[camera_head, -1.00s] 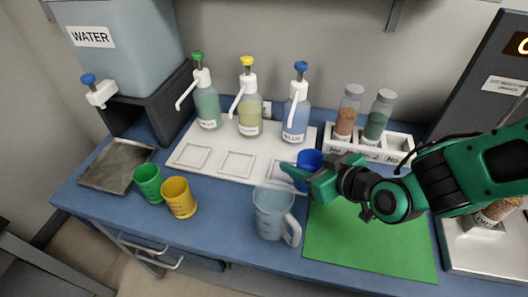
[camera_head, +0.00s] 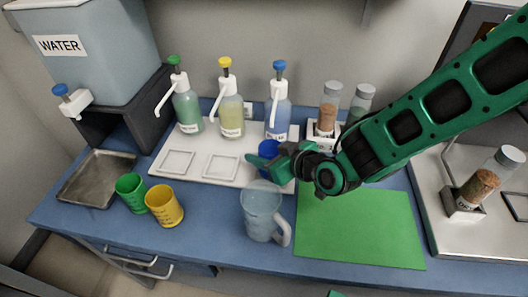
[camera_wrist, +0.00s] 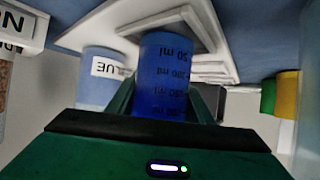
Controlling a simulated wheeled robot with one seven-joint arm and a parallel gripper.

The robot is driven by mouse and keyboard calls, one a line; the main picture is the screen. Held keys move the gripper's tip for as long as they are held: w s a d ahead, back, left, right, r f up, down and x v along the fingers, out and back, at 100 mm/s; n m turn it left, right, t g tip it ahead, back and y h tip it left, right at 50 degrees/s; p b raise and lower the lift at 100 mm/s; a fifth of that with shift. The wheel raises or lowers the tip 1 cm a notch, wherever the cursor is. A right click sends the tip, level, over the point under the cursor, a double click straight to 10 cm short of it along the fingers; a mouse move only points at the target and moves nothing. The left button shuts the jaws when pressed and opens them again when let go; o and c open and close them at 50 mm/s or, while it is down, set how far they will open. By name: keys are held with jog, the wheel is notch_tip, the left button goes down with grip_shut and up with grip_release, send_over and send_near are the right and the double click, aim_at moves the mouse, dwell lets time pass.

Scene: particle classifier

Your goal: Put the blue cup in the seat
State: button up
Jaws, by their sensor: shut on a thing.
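The blue cup (camera_head: 269,148) is held in my gripper (camera_head: 265,162) over the right end of the white tray (camera_head: 208,140), in front of the blue-topped bottle. In the wrist view the cup (camera_wrist: 165,75) is between the two fingers, with upside-down volume marks. The tray has square seats: the left seat (camera_head: 178,162) and middle seat (camera_head: 221,166) are empty. The right seat is hidden by my gripper in the head view. In the wrist view a white square frame (camera_wrist: 165,20) shows beyond the cup. Whether the cup touches it, I cannot tell.
A clear measuring jug (camera_head: 262,212) stands close in front of my gripper. Green (camera_head: 131,193) and yellow (camera_head: 165,205) cups stand at left. Green (camera_head: 186,108), yellow (camera_head: 231,112) and blue (camera_head: 278,115) pump bottles line the tray's back. A green mat (camera_head: 360,230) lies clear at right.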

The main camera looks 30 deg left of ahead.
jog(key=shift+f, duration=0.15)
jog(key=o, duration=1.3)
